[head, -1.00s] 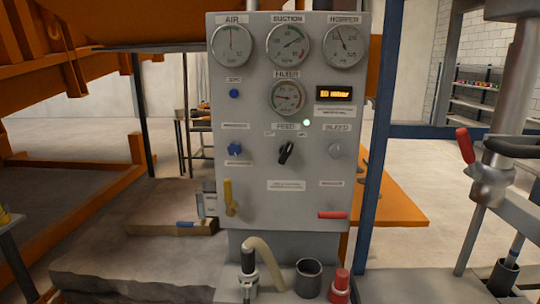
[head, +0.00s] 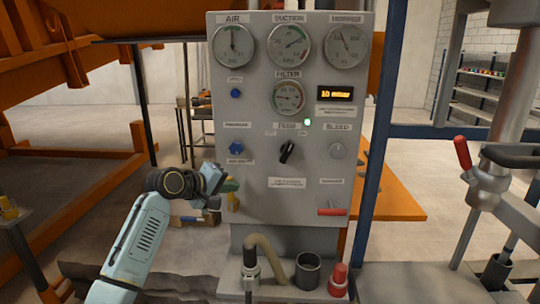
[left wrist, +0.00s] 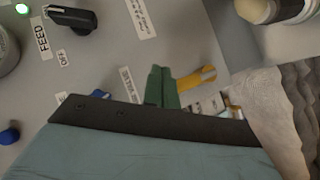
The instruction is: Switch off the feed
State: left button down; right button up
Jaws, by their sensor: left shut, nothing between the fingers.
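The black FEED knob (head: 287,151) sits on the middle of the grey control panel (head: 255,200), its pointer tilted up to the right in the head view. In the left wrist view the knob (left wrist: 72,19) is at the upper left, beside labels reading FEED and OFF. A green lamp (head: 307,122) is lit above and right of it. My left gripper (head: 231,186) is at the panel's lower left edge, below and left of the knob and apart from it. Its green fingers (left wrist: 163,85) are shut and empty, close to the yellow lever (left wrist: 197,78). My right gripper is not in view.
The panel also carries gauges, a blue knob (head: 236,148), a grey BLEED knob (head: 336,150) and a red lever (head: 331,212). A hose (head: 265,255), a dark cup (head: 307,271) and a red-capped fitting (head: 338,279) stand below. A blue post (head: 378,150) rises at the right.

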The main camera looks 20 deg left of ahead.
pick_arm(q)
notch_tip(320, 180, up, 12)
jog(key=s+t+h, duration=0.1)
jog(key=shift+s+d+f+h, duration=0.15)
jog(key=shift+s+d+h, duration=0.15)
jog(key=shift+s+d, duration=0.1)
jog(key=shift+w, duration=0.15)
jog(key=p, duration=0.1)
send_near(280, 156)
jog(key=w, duration=0.1)
jog(key=w+a, duration=0.1)
jog(key=w, duration=0.1)
jog(key=shift+w, duration=0.25)
jog(key=d, duration=0.1)
jog(key=d+f, duration=0.1)
jog(key=w+d+p, duration=0.1)
jog(key=shift+w+d+f, duration=0.15)
jog(key=shift+d+f, duration=0.15)
